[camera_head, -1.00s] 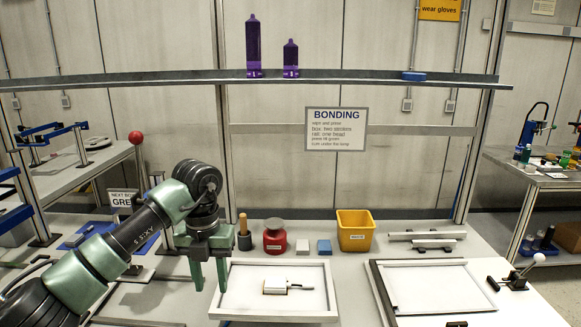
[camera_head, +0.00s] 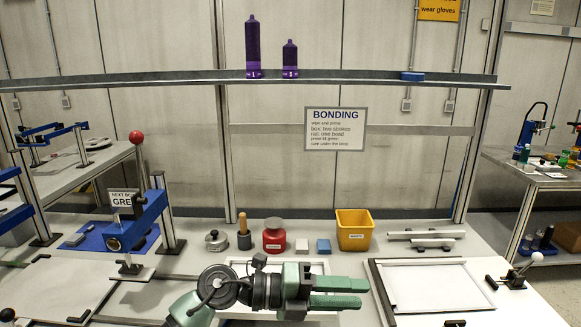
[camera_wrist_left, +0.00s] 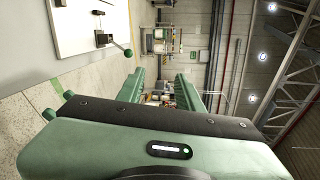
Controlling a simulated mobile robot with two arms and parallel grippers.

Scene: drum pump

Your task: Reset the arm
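My left gripper (camera_head: 340,293) has green fingers and lies sideways, pointing right, in front of the white framed tray (camera_head: 235,268) in the head view. Its fingers are parallel with a gap between them. In the left wrist view, the fingers (camera_wrist_left: 160,88) are spread apart with nothing between them. My left arm (camera_head: 215,290) comes up from the bottom and hides most of the tray and whatever lies in it. My right gripper is not in view.
A second framed panel (camera_head: 374,275) and a white-knobbed lever (camera_head: 515,278) are at right. A yellow bin (camera_head: 354,230), red pot (camera_head: 275,237) and wooden-handled tool (camera_head: 244,235) stand behind. A blue press (camera_head: 135,220) is at left. Purple cartridges (camera_head: 252,45) stand on the shelf.

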